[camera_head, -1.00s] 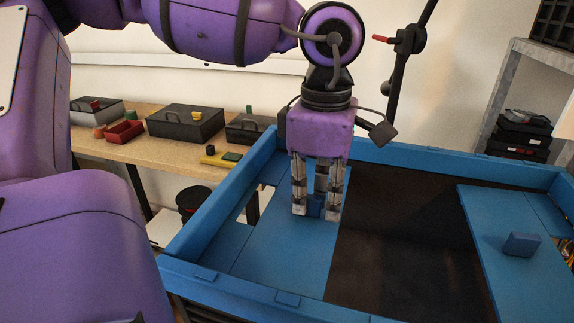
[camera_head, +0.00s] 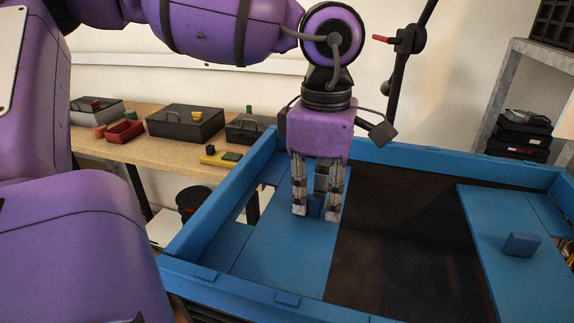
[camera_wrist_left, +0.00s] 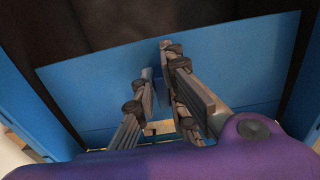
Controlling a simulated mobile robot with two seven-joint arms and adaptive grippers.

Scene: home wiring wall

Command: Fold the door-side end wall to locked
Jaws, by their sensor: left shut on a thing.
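A blue crate with a dark floor stands in front of me; its near rim shows in the head view (camera_head: 235,287). One blue end wall panel (camera_head: 280,255) lies folded down flat in its left part, and also shows in the left wrist view (camera_wrist_left: 85,90). My left gripper (camera_head: 315,214) points down over this panel, shut on its small blue grip block (camera_head: 315,203). The fingers hide part of the block. A second blue end wall panel (camera_head: 495,225) lies folded down at the right, with its own grip block (camera_head: 522,244) free. I cannot tell which is door-side. My right gripper is out of view.
Behind the crate at the left is a wooden bench (camera_head: 145,150) with dark toolboxes (camera_head: 185,122) and a red tray (camera_head: 122,132). A black stand (camera_head: 398,85) rises behind the crate. A grey shelf (camera_head: 520,75) stands at the right. The crate's dark middle is clear.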

